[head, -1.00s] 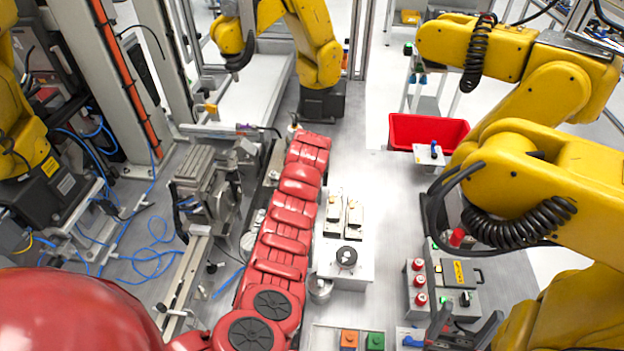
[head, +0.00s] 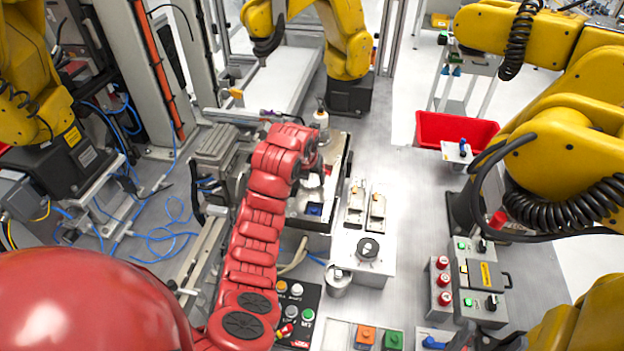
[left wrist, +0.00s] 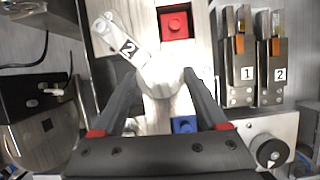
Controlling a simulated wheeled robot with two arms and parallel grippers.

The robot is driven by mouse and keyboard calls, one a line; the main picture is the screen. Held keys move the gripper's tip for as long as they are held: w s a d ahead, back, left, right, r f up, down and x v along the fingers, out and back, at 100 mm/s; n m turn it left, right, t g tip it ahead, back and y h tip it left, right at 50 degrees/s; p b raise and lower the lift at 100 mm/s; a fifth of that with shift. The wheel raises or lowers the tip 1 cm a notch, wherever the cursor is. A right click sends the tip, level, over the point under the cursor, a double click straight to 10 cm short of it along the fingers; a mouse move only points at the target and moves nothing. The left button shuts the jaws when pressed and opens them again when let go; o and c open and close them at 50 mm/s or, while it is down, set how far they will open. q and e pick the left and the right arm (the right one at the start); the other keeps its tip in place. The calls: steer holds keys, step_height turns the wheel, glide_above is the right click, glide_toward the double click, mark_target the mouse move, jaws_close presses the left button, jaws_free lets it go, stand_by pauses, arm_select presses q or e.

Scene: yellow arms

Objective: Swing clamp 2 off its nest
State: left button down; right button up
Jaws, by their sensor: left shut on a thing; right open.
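Clamp 2 (left wrist: 128,48) is a pale metal lever marked 2, lying at a slant in the left wrist view. My left gripper (left wrist: 160,72) has its two dark fingers on either side of the pale clamp part, shut on it. A red block (left wrist: 174,24) sits in a pale nest beyond the fingers.
Two holders marked 1 (left wrist: 240,72) and 2 (left wrist: 272,72) stand right of the fixture, near a round dial (left wrist: 268,151). A red bin (head: 455,131), a control box (head: 478,275) and a button panel (head: 297,308) are around.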

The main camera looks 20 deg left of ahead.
stand_by(0.4)
arm_select(q)
jaws_free()
steer(key=shift+s+r, duration=0.1)
steer(key=shift+r, duration=0.15)
steer(key=v, duration=0.3)
steer(key=shift+b, duration=0.4)
steer(key=a+p+v, duration=0.1)
steer(key=p+v, duration=0.7)
steer(key=v, duration=0.5)
steer(key=shift+d+r, duration=0.45)
steer(key=shift+d, duration=0.05)
